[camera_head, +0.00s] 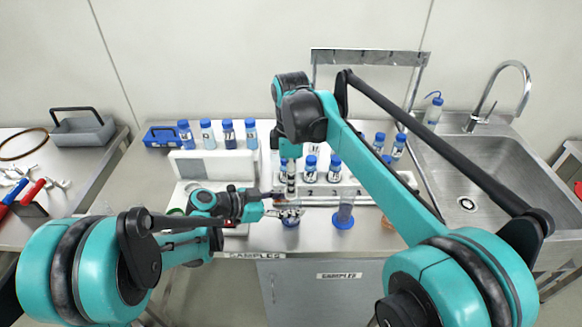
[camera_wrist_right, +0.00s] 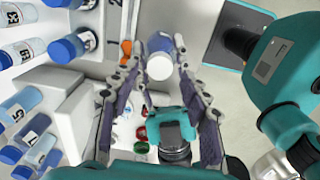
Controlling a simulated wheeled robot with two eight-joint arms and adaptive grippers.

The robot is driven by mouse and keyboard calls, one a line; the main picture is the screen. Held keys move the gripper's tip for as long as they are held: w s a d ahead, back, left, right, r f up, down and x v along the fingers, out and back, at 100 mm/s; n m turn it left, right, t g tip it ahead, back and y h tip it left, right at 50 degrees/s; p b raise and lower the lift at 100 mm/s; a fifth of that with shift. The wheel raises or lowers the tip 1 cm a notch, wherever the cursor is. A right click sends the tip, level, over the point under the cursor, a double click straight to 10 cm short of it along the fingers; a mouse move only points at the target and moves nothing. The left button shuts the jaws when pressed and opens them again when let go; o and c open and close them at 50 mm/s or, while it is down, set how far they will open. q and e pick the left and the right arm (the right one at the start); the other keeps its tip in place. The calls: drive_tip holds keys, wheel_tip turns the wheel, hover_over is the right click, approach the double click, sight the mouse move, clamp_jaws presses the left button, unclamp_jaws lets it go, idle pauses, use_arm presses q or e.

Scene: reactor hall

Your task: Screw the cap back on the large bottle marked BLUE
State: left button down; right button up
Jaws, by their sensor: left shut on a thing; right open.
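In the head view, my left gripper (camera_head: 285,212) comes in from the left and is shut on a small bottle with blue at its base (camera_head: 291,223), low over the front of the bench; its fingers hide most of it and any label. My right gripper (camera_head: 291,185) points down just above it. In the right wrist view, my right gripper (camera_wrist_right: 155,85) is open. A pale round object with blue behind it (camera_wrist_right: 160,66) shows between its fingers, apart from both; I cannot tell whether it is the bottle's top. I cannot make out a loose cap or the word BLUE.
Blue-capped labelled bottles (camera_head: 334,169) stand behind the grippers, and several more line the back (camera_head: 228,134). A clear cylinder with a blue base (camera_head: 343,214) stands close on the right. A white box (camera_head: 212,164) is left; a sink (camera_head: 490,165) is far right.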

drive_tip(key=shift+f, duration=1.35)
clamp_jaws()
drive_tip(key=m, duration=2.4)
drive_tip(key=shift+o, duration=0.5)
unclamp_jaws()
